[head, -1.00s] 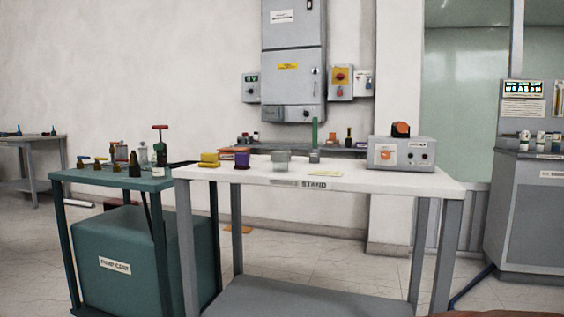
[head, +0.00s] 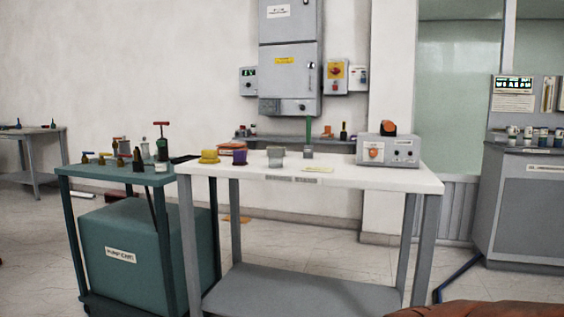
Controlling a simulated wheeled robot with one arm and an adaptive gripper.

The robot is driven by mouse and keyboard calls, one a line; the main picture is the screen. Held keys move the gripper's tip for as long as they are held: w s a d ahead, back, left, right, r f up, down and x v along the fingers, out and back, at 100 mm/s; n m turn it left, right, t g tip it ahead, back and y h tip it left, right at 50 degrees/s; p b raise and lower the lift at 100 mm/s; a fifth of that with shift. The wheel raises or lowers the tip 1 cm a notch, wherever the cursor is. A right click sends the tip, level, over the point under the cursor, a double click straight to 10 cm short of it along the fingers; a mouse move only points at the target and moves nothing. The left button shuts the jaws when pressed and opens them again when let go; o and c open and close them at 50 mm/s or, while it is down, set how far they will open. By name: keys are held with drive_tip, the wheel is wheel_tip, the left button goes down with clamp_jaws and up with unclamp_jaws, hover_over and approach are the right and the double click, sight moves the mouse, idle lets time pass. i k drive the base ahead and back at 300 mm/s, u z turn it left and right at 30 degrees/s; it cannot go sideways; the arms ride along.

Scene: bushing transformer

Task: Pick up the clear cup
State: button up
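The clear cup (head: 275,157) looks greyish and see-through. It stands upright near the middle of the white stand table (head: 400,180), in the head view. A purple cup (head: 239,157) is to its left and a small grey block with a green upright piece (head: 308,152) is to its right. My gripper is not in view. An orange-brown shape at the bottom right edge is cut off, and I cannot tell what it is.
A yellow item (head: 209,157) sits on the table's left end and a grey instrument box (head: 388,151) on its right. A green pump cart (head: 130,250) with bottles and valves adjoins the left. Open floor (head: 460,300) shows at the right front.

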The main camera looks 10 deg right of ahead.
sight(275, 153)
drive_tip(key=k, duration=1.05)
drive_tip(key=u, duration=0.75)
drive_tip(key=i, duration=0.65)
drive_tip(key=u, duration=0.8)
drive_tip(key=i, duration=0.75)
drive_tip(key=z, duration=0.6)
drive_tip(key=i, duration=0.65)
drive_tip(key=z, duration=0.65)
